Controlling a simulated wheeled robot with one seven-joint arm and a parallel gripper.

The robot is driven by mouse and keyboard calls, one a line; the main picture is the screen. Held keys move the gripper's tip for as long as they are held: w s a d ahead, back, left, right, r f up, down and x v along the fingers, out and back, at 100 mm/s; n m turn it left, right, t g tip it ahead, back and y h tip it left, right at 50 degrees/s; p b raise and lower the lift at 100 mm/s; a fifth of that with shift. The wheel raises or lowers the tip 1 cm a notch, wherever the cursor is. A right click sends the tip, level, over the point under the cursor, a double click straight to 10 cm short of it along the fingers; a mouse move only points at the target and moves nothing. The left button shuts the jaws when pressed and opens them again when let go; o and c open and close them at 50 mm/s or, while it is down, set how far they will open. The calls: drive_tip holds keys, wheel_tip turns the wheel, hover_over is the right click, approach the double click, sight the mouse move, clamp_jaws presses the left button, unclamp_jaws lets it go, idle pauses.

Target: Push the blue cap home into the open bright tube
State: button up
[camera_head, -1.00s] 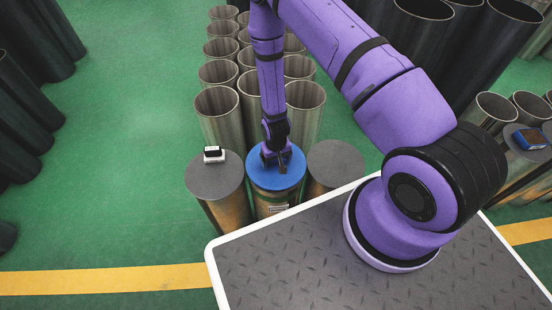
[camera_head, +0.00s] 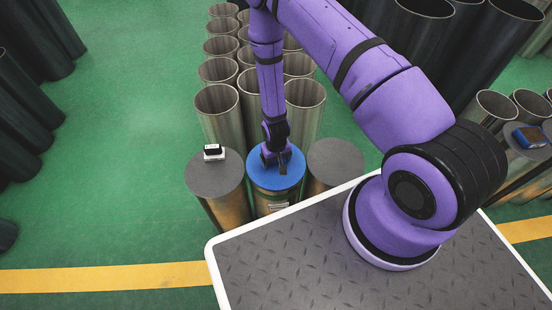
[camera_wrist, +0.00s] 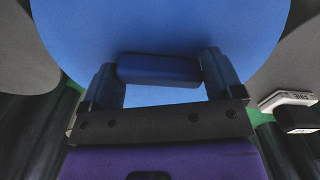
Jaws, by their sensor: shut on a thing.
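The blue cap (camera_head: 260,181) is a round disc on top of the front middle tube (camera_head: 270,202), a brassy tube with a label on its side. The cap covers the tube's mouth, and a thin blue side band shows below its top face. I cannot tell how deep it sits. My gripper (camera_head: 276,159) points down onto the cap near its centre. In the wrist view the cap (camera_wrist: 160,25) fills the upper middle, and my gripper (camera_wrist: 162,75) is shut on its dark blue bar handle (camera_wrist: 160,68), one finger at each end.
Grey-capped tubes stand close on the left (camera_head: 214,175) and right (camera_head: 336,162). A small white and black device (camera_head: 213,152) lies on the left one. Open metal tubes (camera_head: 219,105) stand in rows behind.

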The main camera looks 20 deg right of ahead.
drive_tip(key=shift+f, duration=0.5)
drive_tip(key=shift+r, duration=0.5)
idle(2.9)
drive_tip(key=shift+r, duration=2.45)
drive_tip(key=w+d+r, duration=0.4)
drive_tip(key=w+r, duration=0.2)
drive_tip(key=r, duration=0.4)
drive_tip(key=w+d+r, duration=0.3)
drive_tip(key=w+r, duration=0.2)
drive_tip(key=r, duration=0.6)
drive_tip(key=s+a+f, duration=0.2)
drive_tip(key=s+f, duration=0.1)
drive_tip(key=f, duration=0.3)
drive_tip(key=s+a+f, duration=0.2)
drive_tip(key=s+f, duration=0.2)
drive_tip(key=f, duration=0.2)
drive_tip(key=s+a+f, duration=0.3)
drive_tip(key=s+f, duration=0.1)
drive_tip(key=f, duration=0.2)
drive_tip(key=shift+f, duration=0.15)
